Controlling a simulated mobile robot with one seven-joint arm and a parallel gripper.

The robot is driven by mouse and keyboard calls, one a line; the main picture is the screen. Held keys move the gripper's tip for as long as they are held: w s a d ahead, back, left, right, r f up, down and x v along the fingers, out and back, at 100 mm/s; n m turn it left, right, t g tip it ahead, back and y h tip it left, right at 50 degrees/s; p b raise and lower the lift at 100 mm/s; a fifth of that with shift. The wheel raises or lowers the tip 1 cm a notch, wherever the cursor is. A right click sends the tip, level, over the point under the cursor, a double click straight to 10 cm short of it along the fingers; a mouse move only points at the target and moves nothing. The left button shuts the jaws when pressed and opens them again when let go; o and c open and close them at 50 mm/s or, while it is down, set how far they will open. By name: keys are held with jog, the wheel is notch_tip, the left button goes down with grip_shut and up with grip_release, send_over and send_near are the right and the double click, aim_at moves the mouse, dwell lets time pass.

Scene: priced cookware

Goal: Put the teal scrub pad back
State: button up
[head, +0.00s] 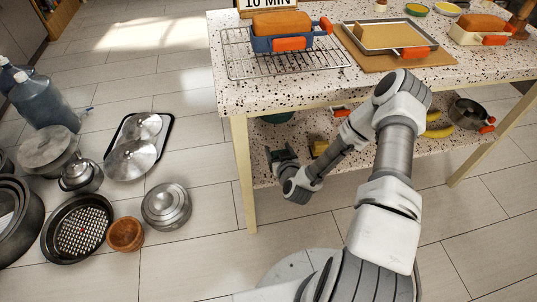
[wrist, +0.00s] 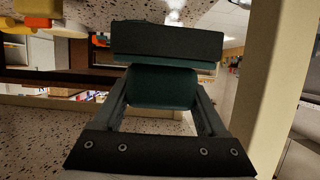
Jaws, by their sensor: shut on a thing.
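My gripper (head: 281,153) is low beside the lower shelf, near the table's front left leg in the head view. In the wrist view my gripper (wrist: 163,78) is shut on the teal scrub pad (wrist: 162,90), which sits between its two fingers. A dark, teal-edged block (wrist: 167,42) shows just past the fingertips; I cannot tell whether it is part of the pad. In the head view a teal thing (head: 277,118) shows under the tabletop edge behind my gripper; I cannot tell what it is.
The speckled tabletop (head: 300,88) overhangs the lower shelf (head: 262,178). The table leg (head: 243,172) stands close to my gripper. Yellow bananas (head: 438,131) and a steel pot (head: 470,114) are on the shelf's right. Pans and lids, including a steel lid (head: 131,160), lie on the floor at left.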

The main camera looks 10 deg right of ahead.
jog(key=w+f, duration=0.2)
jog(key=w, duration=0.1)
jog(key=w+a+f+b, duration=0.1)
jog(key=w, duration=0.2)
jog(key=w+f+b, duration=0.1)
jog(key=w+f, duration=0.1)
jog(key=w, duration=0.1)
jog(key=shift+a+f, duration=0.3)
jog(key=shift+f+b, duration=1.05)
jog(key=shift+f, duration=0.9)
jog(key=shift+f, duration=0.25)
jog(key=o, duration=1.4)
jog(key=shift+r, duration=0.1)
jog(key=shift+o, duration=0.2)
